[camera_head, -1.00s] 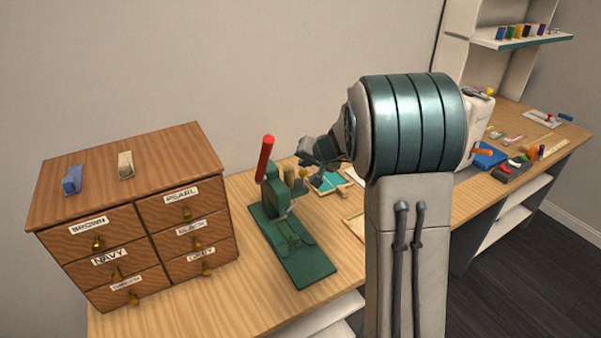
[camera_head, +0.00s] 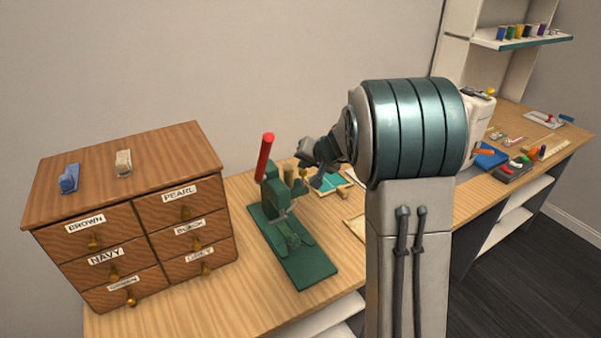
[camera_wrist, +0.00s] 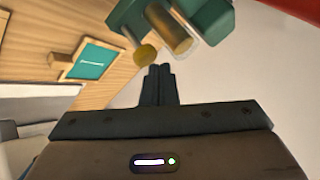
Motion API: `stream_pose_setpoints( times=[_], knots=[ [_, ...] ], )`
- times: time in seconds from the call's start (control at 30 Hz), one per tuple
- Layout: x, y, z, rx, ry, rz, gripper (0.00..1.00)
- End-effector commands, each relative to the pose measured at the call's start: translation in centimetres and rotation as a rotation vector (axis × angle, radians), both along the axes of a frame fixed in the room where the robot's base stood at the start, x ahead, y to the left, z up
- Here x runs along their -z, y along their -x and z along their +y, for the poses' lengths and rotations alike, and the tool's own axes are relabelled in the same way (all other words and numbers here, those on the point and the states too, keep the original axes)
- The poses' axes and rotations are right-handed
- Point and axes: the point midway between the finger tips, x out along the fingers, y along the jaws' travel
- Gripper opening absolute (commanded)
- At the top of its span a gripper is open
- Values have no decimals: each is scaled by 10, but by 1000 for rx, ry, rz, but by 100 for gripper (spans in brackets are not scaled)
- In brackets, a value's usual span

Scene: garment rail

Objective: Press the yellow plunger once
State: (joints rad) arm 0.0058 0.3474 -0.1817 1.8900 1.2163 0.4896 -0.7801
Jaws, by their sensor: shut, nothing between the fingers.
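The green press (camera_head: 272,205) with a red lever (camera_head: 265,157) stands on its green base on the wooden bench. A small yellow plunger (camera_head: 303,173) sits at its right side, partly crowded by my gripper. In the wrist view the yellow plunger's round end (camera_wrist: 145,55) is just beyond and slightly left of my fingertips (camera_wrist: 160,70). A brass cylinder (camera_wrist: 175,40) is beside it on the green body. My gripper is shut and empty. Whether the fingertips touch the plunger I cannot tell.
A wooden drawer cabinet (camera_head: 135,215) with labelled drawers stands left of the press. A teal-centred tray (camera_wrist: 97,62) lies behind the gripper. A white machine (camera_head: 478,117) and small tools are farther right. My arm hides the middle of the bench.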

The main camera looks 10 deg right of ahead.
Motion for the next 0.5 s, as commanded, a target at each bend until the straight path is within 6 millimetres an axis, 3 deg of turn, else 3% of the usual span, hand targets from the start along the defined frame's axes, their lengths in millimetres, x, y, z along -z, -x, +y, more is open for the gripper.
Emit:
stream_pose_setpoints(
  times=[0.5],
  knots=[
    [6,0,0,0,0,0,0]
  ],
)
